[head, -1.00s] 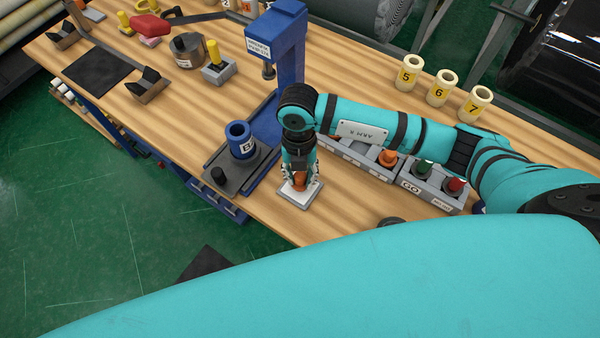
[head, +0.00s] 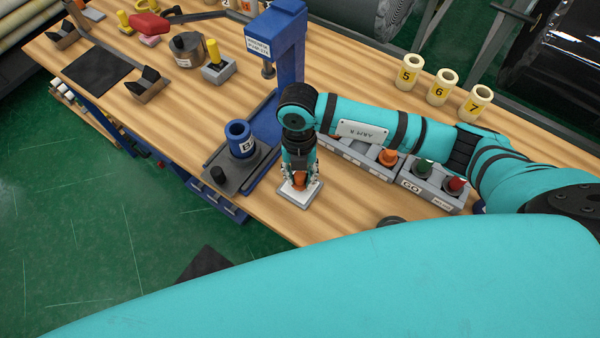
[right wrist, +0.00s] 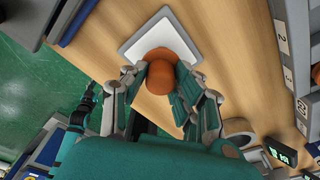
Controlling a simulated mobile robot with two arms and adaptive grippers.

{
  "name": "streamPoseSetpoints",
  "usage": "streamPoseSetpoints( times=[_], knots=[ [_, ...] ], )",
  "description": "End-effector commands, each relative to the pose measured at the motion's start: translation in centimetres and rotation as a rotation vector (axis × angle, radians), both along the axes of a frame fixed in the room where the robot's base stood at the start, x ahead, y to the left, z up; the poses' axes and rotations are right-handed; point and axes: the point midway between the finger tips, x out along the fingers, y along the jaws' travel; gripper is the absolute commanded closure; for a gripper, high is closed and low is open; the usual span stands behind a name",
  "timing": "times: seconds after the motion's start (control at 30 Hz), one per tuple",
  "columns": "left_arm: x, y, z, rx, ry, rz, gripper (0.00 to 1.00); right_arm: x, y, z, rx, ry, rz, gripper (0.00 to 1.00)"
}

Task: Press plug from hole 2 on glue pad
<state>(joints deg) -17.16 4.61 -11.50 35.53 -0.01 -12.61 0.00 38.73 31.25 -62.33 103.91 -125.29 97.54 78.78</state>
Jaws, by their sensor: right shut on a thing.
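My right gripper (head: 300,178) is shut on an orange plug (head: 299,184) and points straight down over the white glue pad (head: 302,199). In the right wrist view the fingers (right wrist: 160,70) close around the orange plug (right wrist: 158,58), its end over the near part of the pad (right wrist: 176,30). The plug's end looks to be at the pad, but contact cannot be told. A grey plug rack (head: 408,197) to the right, partly hidden by my arm, holds another orange plug (head: 387,157), a green-topped plug (head: 423,168) and a red-topped plug (head: 456,185).
A blue press (head: 290,60) stands behind the pad, with a blue sleeve (head: 238,134) on a dark plate at left. Cream sleeves numbered 5 (head: 407,73), 6 (head: 441,88) and 7 (head: 475,104) stand at the back right. Bare wood lies in front of the pad.

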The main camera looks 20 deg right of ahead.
Motion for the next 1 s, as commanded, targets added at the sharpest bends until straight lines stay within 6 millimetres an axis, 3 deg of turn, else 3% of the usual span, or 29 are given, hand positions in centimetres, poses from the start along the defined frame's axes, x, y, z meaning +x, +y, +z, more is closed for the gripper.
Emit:
streamPoseSetpoints(
  times=[0.37, 1.0],
  knots=[
    [0.0, 0.0, 0.2, 0.000, 0.001, 0.001, 0.60, -0.2, 0.0, 0.1, -0.002, 0.005, 0.000, 0.98],
    [-0.1, 0.0, 4.0, 0.000, 0.001, 0.002, 0.60, 0.0, 0.0, 5.3, 0.000, 0.000, 0.000, 0.98]
  ],
)
